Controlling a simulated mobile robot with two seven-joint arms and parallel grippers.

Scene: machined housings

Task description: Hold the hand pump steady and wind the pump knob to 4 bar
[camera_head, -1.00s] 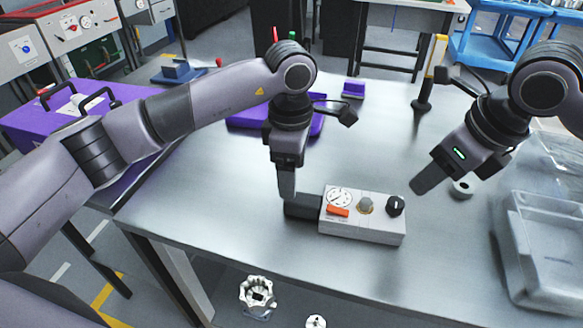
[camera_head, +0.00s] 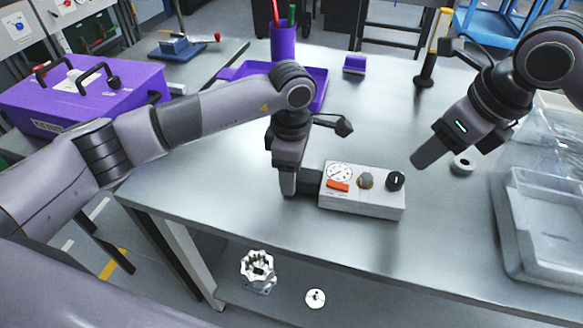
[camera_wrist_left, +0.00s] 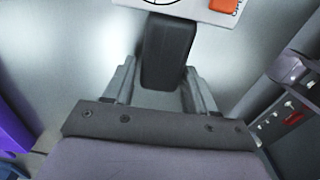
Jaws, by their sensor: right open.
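The hand pump (camera_head: 335,207) is a light grey box lying on the metal table. It carries a round dial (camera_head: 339,173), an orange-red switch (camera_head: 338,186), a grey-brown knob (camera_head: 365,181) and a black pump knob (camera_head: 396,180) at its right end. A black handle (camera_head: 309,181) juts from its left end; it also shows in the left wrist view (camera_wrist_left: 168,50). My left gripper (camera_wrist_left: 160,75) is open, with its fingers on either side of the handle. My right gripper (camera_head: 418,161) is open, above and right of the black knob, apart from it. The dial reading is too small to tell.
A clear plastic bin (camera_head: 540,230) stands on the right of the table. A small grey ring (camera_head: 462,165) lies behind my right gripper. A purple tray (camera_head: 312,90) and purple cup (camera_head: 283,42) are at the back. The table's front edge is close below the pump.

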